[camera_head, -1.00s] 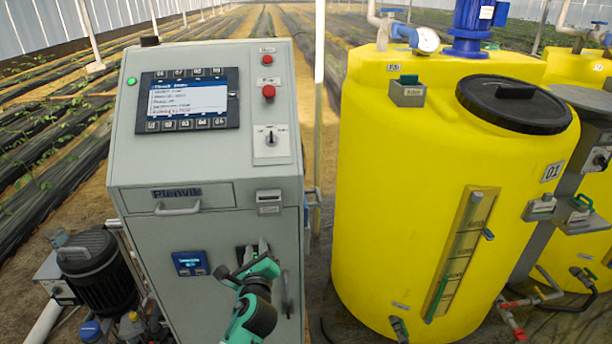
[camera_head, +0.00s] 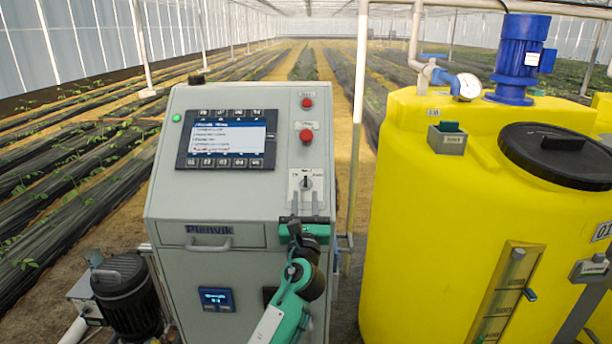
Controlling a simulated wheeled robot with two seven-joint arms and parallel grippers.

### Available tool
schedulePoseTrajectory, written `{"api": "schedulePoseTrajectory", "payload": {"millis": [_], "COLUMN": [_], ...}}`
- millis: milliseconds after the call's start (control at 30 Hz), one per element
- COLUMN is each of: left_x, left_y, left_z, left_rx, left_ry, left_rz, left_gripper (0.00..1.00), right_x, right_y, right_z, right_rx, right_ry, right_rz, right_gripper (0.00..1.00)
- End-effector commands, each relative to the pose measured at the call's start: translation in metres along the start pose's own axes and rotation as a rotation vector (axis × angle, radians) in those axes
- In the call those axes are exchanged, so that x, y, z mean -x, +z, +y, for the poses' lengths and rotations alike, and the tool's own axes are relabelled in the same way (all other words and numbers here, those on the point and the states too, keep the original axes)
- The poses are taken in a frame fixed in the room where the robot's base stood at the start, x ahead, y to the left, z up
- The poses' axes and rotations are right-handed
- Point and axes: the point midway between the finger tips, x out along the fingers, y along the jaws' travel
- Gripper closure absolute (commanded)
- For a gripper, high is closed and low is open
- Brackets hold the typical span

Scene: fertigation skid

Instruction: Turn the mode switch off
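The mode switch (camera_head: 306,184) is a small dark knob on a white plate on the sloped top of the grey cabinet. Its handle looks roughly upright, between printed labels too small to read. My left gripper (camera_head: 305,203), on a teal arm, stands just below the switch with its two grey fingers pointing up and apart. Nothing is between the fingers. The fingertips overlap the lower edge of the plate in the picture; I cannot tell whether they touch it. My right gripper is out of view.
The grey cabinet (camera_head: 180,258) carries a screen (camera_head: 228,138), a red button (camera_head: 306,136) above the switch, another at the top, and a drawer handle. A large yellow tank (camera_head: 420,215) stands close on the right. A black motor (camera_head: 127,300) is at lower left.

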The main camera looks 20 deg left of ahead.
Motion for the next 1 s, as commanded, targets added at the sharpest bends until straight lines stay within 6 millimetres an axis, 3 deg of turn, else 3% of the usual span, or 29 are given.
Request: {"api": "schedulePoseTrajectory", "payload": {"millis": [100,333,767,933,1000], "left_x": [-0.027,-0.061,-0.071,-0.071,-0.071], "left_y": [0.002,0.001,-0.001,-0.001,-0.001], "left_z": [0.000,0.000,0.000,0.000,0.000], "left_rx": [-0.001,0.001,0.002,0.002,0.002], "left_ry": [0.000,0.000,-0.001,-0.001,-0.001], "left_rz": [0.000,0.000,0.001,0.001,0.001], "left_gripper": [0.70,0.70,0.70,0.99,1.00], "right_x": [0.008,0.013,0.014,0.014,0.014], "right_y": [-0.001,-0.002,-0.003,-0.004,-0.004], "right_z": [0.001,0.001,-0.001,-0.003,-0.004], "right_rx": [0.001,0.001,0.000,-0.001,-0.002], "right_ry": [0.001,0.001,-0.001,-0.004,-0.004], "right_rz": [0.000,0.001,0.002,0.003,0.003], "right_gripper": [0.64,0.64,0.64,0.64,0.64]}}
